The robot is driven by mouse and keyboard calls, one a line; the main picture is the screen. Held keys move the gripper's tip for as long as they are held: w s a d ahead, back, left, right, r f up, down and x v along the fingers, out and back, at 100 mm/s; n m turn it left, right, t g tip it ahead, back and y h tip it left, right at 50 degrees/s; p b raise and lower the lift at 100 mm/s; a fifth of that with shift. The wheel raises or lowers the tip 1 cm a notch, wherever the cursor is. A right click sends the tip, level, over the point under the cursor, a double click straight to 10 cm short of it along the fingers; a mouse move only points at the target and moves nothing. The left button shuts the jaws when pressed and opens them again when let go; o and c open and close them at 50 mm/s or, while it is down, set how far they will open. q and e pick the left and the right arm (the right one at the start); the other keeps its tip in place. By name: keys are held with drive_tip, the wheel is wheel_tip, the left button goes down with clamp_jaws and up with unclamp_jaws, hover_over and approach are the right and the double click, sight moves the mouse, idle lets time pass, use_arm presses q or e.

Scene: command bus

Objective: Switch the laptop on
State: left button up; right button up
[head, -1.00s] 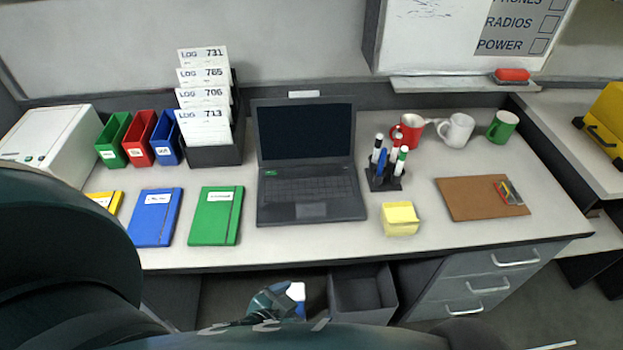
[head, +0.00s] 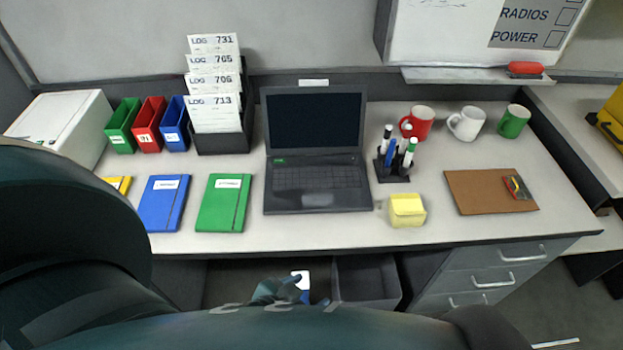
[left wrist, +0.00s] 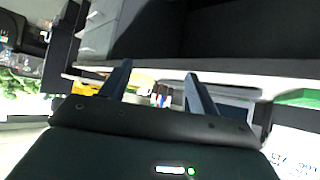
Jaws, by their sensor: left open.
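The black laptop (head: 318,190) stands open in the middle of the desk. Its screen (head: 316,121) is dark. A small green mark (head: 280,161) shows at the left of the deck, above the keyboard. My left gripper (head: 301,288) is low in front of the desk, below the front edge and apart from the laptop; my own arm partly hides it. In the left wrist view its two fingers (left wrist: 157,85) are spread with nothing between them. My right gripper is not in view.
Green (head: 223,203) and blue (head: 160,203) notebooks lie left of the laptop. A pen holder (head: 392,174), yellow notes (head: 407,210) and a clipboard (head: 480,192) are on the right. Log cards (head: 214,85) stand behind left. Bare desk lies in front of the laptop.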

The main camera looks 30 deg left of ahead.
use_arm(q)
clamp_jaws()
idle(0.5)
idle(0.6)
